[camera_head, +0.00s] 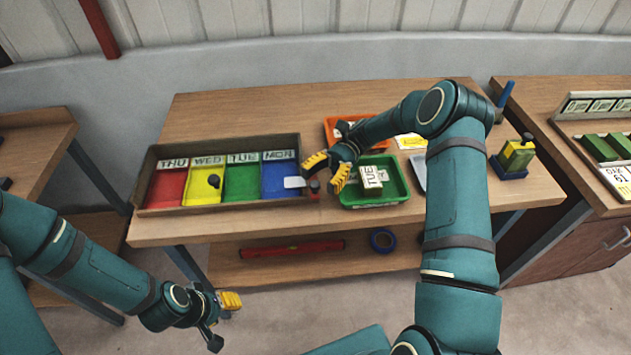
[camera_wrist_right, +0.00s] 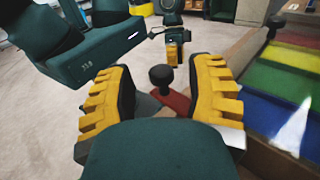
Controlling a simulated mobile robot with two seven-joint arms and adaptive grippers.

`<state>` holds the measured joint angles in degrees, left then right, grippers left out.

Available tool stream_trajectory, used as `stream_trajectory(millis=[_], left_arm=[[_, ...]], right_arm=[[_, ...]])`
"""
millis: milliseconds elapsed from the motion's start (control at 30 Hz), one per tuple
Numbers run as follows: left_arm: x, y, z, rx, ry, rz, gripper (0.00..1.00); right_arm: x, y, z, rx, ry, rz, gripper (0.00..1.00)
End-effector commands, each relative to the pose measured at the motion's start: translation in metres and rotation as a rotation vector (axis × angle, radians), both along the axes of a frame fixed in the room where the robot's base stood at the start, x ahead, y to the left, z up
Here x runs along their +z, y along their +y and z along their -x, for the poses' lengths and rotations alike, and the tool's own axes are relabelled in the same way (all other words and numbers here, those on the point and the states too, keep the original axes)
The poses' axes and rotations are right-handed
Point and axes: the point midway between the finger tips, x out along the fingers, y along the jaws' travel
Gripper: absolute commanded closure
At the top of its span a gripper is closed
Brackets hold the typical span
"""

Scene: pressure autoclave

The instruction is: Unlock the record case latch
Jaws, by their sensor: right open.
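The record case (camera_head: 220,208) is a long wooden tray with red, yellow, green and blue compartments labelled THU, WED, TUE and MON. At its right end is a small red latch (camera_head: 314,187) with a dark knob. In the right wrist view the black knob (camera_wrist_right: 161,76) stands upright on the red lever (camera_wrist_right: 177,101), between my fingers. My right gripper (camera_head: 321,178) is open around the knob, with a gap on both sides; it also shows in the wrist view (camera_wrist_right: 160,90). My left gripper (camera_head: 222,318) hangs low in front of the table, open and empty.
A green tray (camera_head: 394,200) with a TUE-marked block (camera_head: 371,178) sits just right of the latch. An orange tray (camera_head: 331,127) is behind it. A yellow block on a blue base (camera_head: 513,160) stands at the right. The table's back left is clear.

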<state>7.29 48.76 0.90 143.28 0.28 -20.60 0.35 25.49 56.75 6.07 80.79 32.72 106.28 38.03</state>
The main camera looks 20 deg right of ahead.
Motion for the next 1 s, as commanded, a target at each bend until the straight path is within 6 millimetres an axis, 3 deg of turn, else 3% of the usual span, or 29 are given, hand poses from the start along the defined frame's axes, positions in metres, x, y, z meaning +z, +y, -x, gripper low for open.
stream_trajectory(millis=[200,400,1000], left_arm=[[0.0,0.0,0.0,0.0,0.0,0.0,0.53],[0.0,0.0,0.0,0.0,0.0,0.0,0.53],[0.0,0.0,0.0,0.0,0.001,0.0,0.53]], right_arm=[[0.0,-0.028,-0.018,-0.001,-0.001,0.0,0.47],[0.0,-0.044,-0.027,-0.001,-0.001,-0.002,0.47],[0.001,-0.047,-0.029,0.0,-0.001,-0.002,0.47]])
